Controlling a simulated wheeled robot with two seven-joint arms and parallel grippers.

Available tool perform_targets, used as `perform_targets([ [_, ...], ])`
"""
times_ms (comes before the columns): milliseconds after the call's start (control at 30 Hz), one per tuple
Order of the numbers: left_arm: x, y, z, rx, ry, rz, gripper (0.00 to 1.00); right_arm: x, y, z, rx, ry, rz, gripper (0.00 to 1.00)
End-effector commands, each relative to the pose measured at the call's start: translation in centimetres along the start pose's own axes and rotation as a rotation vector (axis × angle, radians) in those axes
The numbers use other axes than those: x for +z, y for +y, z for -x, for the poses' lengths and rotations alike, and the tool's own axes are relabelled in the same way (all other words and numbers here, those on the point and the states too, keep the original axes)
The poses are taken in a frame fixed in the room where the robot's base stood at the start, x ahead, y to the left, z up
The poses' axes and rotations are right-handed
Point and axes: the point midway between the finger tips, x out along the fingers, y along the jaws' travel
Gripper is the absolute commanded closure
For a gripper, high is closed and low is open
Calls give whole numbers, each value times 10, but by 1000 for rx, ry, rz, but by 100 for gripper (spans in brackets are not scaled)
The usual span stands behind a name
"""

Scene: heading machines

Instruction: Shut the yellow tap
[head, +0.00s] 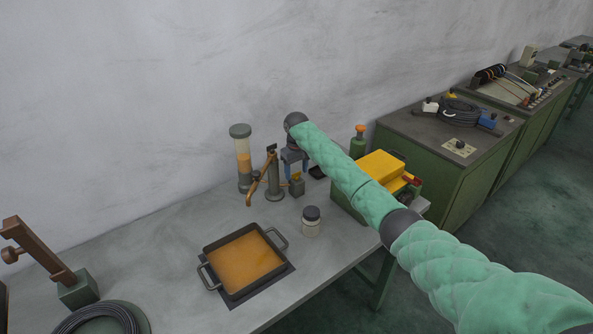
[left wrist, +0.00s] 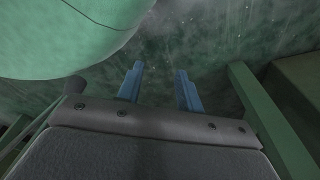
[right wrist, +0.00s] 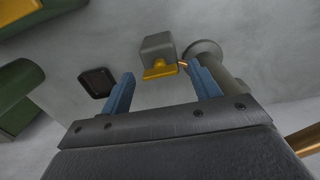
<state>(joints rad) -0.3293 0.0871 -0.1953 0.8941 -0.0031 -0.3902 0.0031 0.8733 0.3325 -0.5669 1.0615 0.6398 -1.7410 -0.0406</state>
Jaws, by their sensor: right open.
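The yellow tap (head: 297,177) sits on a small grey block on the table, beside a dark post with a brown arm. In the right wrist view the yellow tap (right wrist: 160,72) lies against the grey block (right wrist: 157,45), between and beyond my fingertips. My right gripper (head: 295,170) points down over the tap, with its blue fingers apart and nothing seen held. In the right wrist view my right gripper (right wrist: 161,76) is open; contact with the tap cannot be told. My left gripper (left wrist: 160,75) is open and empty, away from the table, outside the head view.
A tray of orange liquid (head: 243,262), a lidded jar (head: 311,222) and a tall cylinder with orange contents (head: 243,160) stand near. A green box with a yellow top (head: 378,172) is to the right. The dark post (head: 274,180) is close left of the tap.

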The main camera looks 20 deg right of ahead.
Motion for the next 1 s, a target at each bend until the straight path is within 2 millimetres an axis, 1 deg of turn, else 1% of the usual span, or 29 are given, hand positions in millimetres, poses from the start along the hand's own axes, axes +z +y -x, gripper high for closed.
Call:
perform_targets([
  [167, -2, 0, -5, 0, -2, 0, 64, -1, 0, 8, 0, 1, 0, 38],
  [200, -6, 0, -6, 0, 0, 0, 64, -1, 0, 12, 0, 2, 0, 38],
  [300, -33, -2, -2, -2, 24, -1, 64, 0, 0, 26, 1, 2, 0, 38],
  [467, -56, -2, 2, -3, 40, 0, 64, -1, 1, 53, 1, 3, 0, 38],
  [600, -64, 2, 9, 1, 34, 3, 64, -1, 0, 67, 1, 1, 0, 38],
  [700, -69, 3, 12, 2, 32, 5, 64, 0, 0, 74, 1, 1, 0, 38],
  [1000, -71, 3, 15, 3, 31, 6, 64, 0, 0, 78, 0, 0, 0, 38],
])
